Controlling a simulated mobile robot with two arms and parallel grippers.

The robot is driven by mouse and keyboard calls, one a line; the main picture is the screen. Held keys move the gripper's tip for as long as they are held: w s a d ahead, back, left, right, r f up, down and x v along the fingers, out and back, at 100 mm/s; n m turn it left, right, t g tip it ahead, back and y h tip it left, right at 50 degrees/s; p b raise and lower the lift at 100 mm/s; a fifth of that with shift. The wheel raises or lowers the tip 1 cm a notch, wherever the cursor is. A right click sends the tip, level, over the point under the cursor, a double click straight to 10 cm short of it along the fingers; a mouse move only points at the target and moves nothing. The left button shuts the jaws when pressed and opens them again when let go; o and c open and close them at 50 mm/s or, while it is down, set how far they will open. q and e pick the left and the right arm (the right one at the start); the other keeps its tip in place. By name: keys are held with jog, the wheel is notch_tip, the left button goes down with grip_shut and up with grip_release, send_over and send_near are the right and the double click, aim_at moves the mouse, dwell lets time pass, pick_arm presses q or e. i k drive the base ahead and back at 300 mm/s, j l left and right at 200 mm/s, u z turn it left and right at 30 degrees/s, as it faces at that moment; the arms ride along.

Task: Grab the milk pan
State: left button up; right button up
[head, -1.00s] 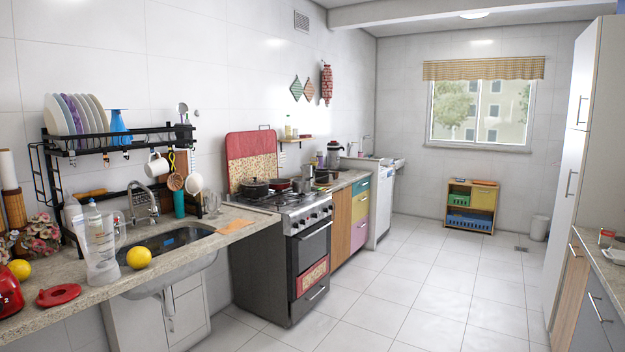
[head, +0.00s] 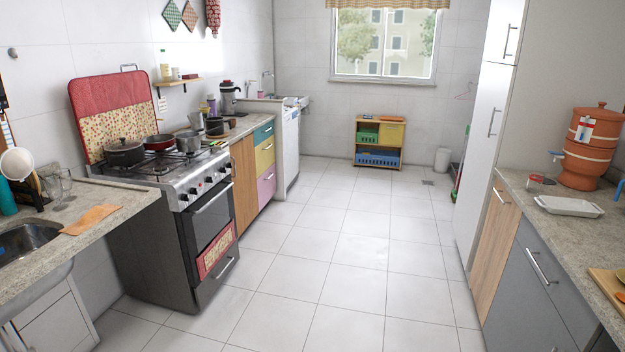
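Several pans stand on the stove (head: 150,172) at the left. A dark lidded pot (head: 124,153) sits on the front left of the hob. A red-rimmed pan (head: 159,143) is beside it. A small silver pan (head: 188,142) is at the right of the hob, and another silver pot (head: 196,121) shows just behind it. I cannot tell for sure which is the milk pan; the small silver one looks most like it. Neither of my grippers is in view.
The tiled floor (head: 330,250) in the middle is clear. The sink counter (head: 110,202) is at the left front. A grey counter (head: 555,212) with a clay water filter (head: 591,150) and a white dish (head: 568,206) runs along the right. A low shelf (head: 379,142) stands at the back.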

aim_at(211, 122)
jog(key=i+l+z, duration=0.15)
jog(key=i+z, duration=0.15)
jog(key=i, duration=1.95)
jog(key=i+j+u, duration=0.35)
jog(key=i, duration=0.25)
jog(key=i+u, duration=0.35)
jog(key=i, duration=0.25)
jog(key=i+l+u, duration=0.1)
jog(key=i+u, duration=0.25)
jog(key=i, duration=0.3)
jog(key=i+l+u, duration=0.25)
jog(key=i+u, duration=0.15)
jog(key=i, duration=0.2)
